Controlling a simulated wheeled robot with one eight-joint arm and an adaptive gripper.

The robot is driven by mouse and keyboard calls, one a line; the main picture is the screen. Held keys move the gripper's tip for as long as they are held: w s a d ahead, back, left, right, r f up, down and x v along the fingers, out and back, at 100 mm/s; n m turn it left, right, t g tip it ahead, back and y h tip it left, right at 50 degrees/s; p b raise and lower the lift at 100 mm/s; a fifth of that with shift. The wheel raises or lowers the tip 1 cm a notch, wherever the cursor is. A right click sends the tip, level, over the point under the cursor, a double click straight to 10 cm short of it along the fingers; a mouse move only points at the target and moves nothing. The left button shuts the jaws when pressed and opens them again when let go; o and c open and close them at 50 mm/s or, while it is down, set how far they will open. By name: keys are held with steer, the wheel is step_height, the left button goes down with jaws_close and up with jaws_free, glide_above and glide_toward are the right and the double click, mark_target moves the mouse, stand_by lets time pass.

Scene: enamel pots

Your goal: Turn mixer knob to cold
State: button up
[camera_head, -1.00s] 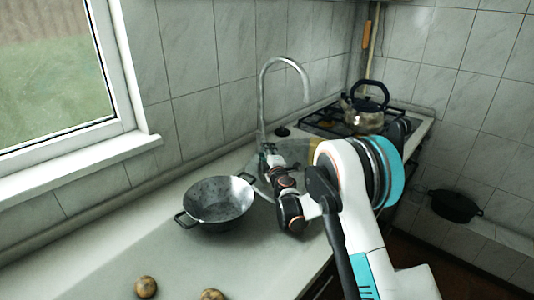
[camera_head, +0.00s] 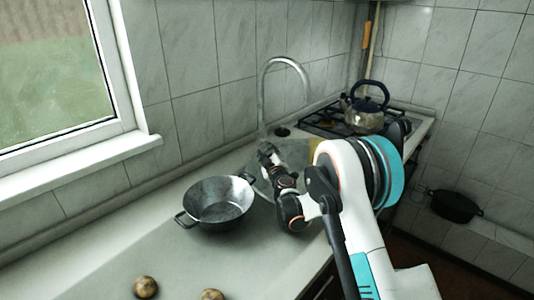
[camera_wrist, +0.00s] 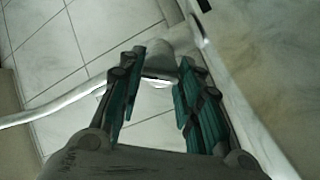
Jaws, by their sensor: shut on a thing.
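The mixer tap has a tall curved metal spout (camera_head: 262,95) and rises from the counter at the back, beside the tiled wall. In the wrist view its spout (camera_wrist: 55,108) runs off to the left. My gripper (camera_head: 265,150) is at the tap's base, and its fingers hide the knob in the head view. In the wrist view my gripper (camera_wrist: 166,65) has its two teal-padded fingers on either side of the grey mixer knob (camera_wrist: 158,72), shut on it. The knob's hot or cold markings cannot be made out.
A dark two-handled pan (camera_head: 218,203) stands on the counter (camera_head: 110,250) left of my arm. Two round brown items (camera_head: 145,287) lie at the front. A kettle (camera_head: 364,117) sits on the stove to the right. A black pot (camera_head: 455,206) is at the far right.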

stand_by(0.3)
steer(key=o, duration=1.1)
steer(key=shift+f, duration=0.1)
steer(key=v, duration=1.2)
